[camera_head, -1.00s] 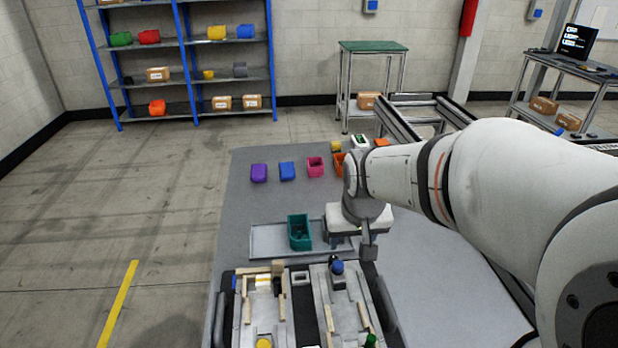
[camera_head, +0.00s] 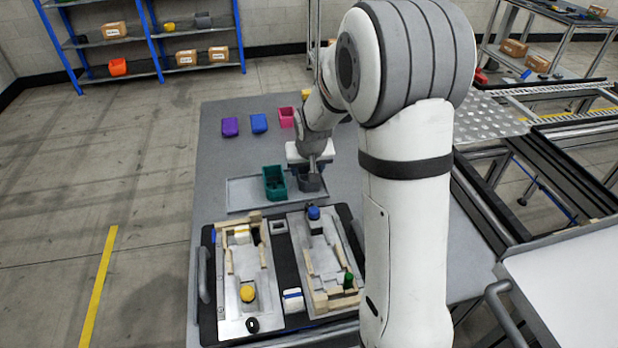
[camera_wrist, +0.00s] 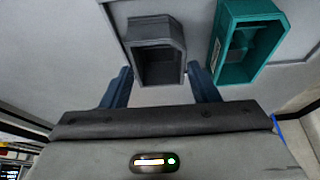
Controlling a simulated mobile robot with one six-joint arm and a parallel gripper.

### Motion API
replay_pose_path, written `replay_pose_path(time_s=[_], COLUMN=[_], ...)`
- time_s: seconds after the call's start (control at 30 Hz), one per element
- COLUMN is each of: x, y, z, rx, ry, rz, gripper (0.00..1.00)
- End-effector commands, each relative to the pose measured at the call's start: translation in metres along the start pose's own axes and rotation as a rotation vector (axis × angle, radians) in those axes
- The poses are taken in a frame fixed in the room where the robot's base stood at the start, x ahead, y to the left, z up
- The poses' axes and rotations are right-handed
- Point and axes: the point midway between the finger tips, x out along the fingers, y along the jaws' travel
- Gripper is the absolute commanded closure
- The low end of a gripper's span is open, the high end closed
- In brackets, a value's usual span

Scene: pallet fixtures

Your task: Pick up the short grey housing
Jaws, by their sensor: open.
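The short grey housing (camera_head: 310,183) is a dark grey open box on the tray (camera_head: 242,197), just right of a longer teal housing (camera_head: 275,183). In the wrist view the grey housing (camera_wrist: 157,50) has its near end between the two blue fingers of my gripper (camera_wrist: 160,86). The fingers are open, one on each side, with a visible gap at least on the left; nothing is gripped. In the head view my gripper (camera_head: 311,165) is right over the grey housing and partly hides it. The teal housing (camera_wrist: 246,42) is close to the right finger.
Purple (camera_head: 230,127), blue (camera_head: 259,123) and pink (camera_head: 287,117) housings stand in a row behind the tray. A pallet fixture (camera_head: 207,322) with blocks and coloured parts is in front. The table left of the tray is clear.

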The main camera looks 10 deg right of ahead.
Motion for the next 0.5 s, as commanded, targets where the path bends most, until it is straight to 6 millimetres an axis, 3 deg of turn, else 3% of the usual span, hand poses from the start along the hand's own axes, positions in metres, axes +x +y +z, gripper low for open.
replay_pose_path(time_s=[0.2, 0.5], x=[0.024, 0.025], y=[0.000, 0.000], z=[0.000, 0.000], rx=[-0.001, -0.001], ry=[-0.002, 0.000], rz=[0.000, 0.000], gripper=[0.45, 0.49])
